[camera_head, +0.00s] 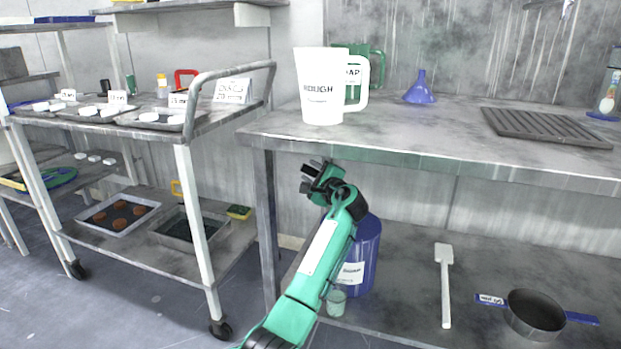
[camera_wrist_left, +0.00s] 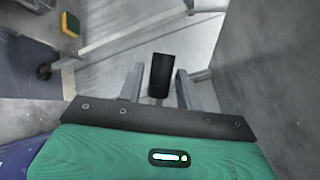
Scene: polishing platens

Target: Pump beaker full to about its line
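A small pale green, see-through beaker (camera_head: 336,301) stands on the lower shelf at the foot of a blue drum (camera_head: 366,250) with a white label. My left arm hides the drum's left side and part of its top; no pump can be made out there. My left gripper (camera_head: 311,175) is up and left of the drum, just under the bench top's front edge. In the left wrist view its two fingers (camera_wrist_left: 161,85) stand apart. A black cylinder (camera_wrist_left: 162,75) shows between them with narrow gaps; I cannot tell what it belongs to. My right gripper is out of view.
A white jug marked ROUGH (camera_head: 322,90) stands near the bench top's left corner, with a blue funnel (camera_head: 419,90) and dark grate (camera_head: 545,127) further right. A white paddle (camera_head: 444,285) and a pan (camera_head: 535,314) lie on the lower shelf. A loaded cart (camera_head: 190,150) stands left.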

